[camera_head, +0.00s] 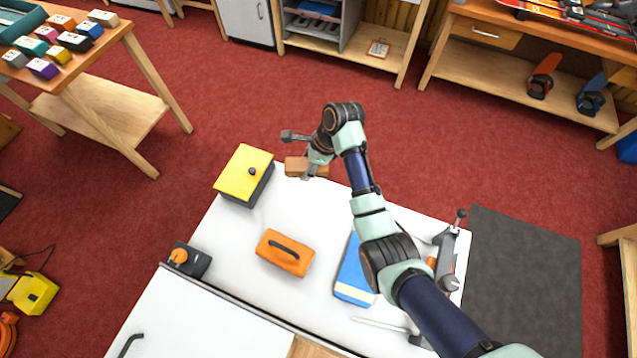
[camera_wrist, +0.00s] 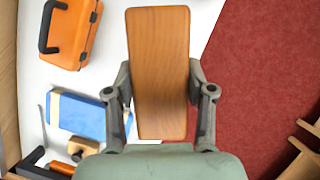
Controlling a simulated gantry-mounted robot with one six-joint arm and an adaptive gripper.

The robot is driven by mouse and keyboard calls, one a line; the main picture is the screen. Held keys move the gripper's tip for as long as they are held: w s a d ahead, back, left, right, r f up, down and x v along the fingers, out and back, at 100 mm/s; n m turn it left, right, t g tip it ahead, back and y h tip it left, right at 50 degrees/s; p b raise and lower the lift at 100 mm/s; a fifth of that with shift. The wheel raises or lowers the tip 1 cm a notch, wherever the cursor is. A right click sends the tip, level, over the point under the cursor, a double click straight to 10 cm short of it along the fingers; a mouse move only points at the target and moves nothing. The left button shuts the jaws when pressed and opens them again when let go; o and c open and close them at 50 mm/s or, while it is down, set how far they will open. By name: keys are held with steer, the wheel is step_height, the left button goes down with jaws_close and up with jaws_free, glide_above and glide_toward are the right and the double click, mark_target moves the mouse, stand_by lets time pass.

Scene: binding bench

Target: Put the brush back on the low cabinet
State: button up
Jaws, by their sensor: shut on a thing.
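My gripper (camera_head: 312,172) is shut on a brown wooden block, which looks like the back of the brush (camera_head: 296,166). In the wrist view the brush (camera_wrist: 160,65) stands lengthwise between the two fingers, its flat wood face toward the camera; no bristles show. The gripper holds it over the far edge of a white top (camera_head: 305,210), which may be the low cabinet. In the wrist view it overlaps the border between the white top and the red floor. I cannot tell whether the brush touches the top.
On the white top are a yellow-lidded box (camera_head: 245,172), an orange case (camera_head: 285,253), a blue object with a cream stripe (camera_head: 353,275) and a black-and-orange device (camera_head: 188,260). A clamp (camera_head: 448,250) stands at its right edge.

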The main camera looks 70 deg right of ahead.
mark_target(305, 200)
step_height(305, 200, down, 20)
steer(key=b, duration=0.7)
steer(key=shift+f, duration=0.15)
steer(key=o, duration=1)
steer(key=shift+a, duration=0.1)
steer(key=p+v, duration=0.5)
steer(key=v, duration=0.7)
steer(key=shift+w+r, duration=0.1)
steer(key=shift+r, duration=0.1)
